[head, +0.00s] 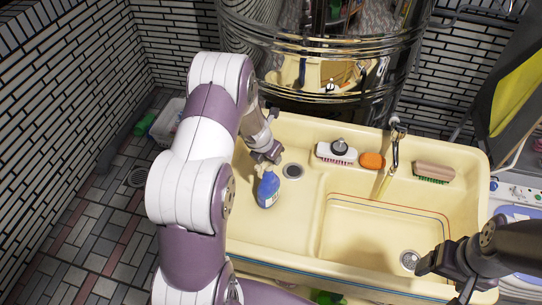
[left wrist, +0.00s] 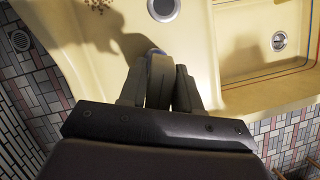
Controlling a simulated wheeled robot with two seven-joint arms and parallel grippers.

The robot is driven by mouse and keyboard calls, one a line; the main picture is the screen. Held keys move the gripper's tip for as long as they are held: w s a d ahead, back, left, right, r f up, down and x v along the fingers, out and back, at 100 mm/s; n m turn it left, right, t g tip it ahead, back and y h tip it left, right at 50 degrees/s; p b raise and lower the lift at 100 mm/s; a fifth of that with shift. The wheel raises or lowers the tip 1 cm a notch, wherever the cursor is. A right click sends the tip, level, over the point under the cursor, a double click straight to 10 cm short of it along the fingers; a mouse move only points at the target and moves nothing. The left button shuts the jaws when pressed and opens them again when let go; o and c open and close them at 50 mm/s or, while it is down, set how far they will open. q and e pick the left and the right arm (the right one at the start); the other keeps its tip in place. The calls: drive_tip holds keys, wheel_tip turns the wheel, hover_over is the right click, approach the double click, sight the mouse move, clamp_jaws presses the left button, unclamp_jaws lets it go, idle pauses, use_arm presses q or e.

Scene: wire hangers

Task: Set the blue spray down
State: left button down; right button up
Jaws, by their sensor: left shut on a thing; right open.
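The blue spray (head: 268,190) is a small blue bottle with a pale label, roughly upright over the left, shallow part of the cream sink (head: 262,232). My left gripper (head: 266,160) is shut on its top. I cannot tell whether its base touches the sink. In the left wrist view, my left gripper (left wrist: 160,78) hides nearly all of the spray; only a bluish bit (left wrist: 155,51) shows past the fingers. My right gripper (head: 442,275) is open and empty near the sink's front right corner.
A drain (head: 292,171) lies right of the spray. A white brush (head: 337,153), an orange soap (head: 372,160), a tap (head: 395,150) and a brown brush (head: 434,172) line the back ledge. The deep right basin is empty. A shiny round metal mirror-like body (head: 325,45) stands behind.

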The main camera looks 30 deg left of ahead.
use_arm(q)
drive_tip(key=c, duration=1.1)
unclamp_jaws()
drive_tip(key=shift+f, duration=0.1)
drive_tip(key=shift+c, duration=0.2)
drive_tip(key=o, duration=0.4)
drive_tip(key=shift+c, duration=0.2)
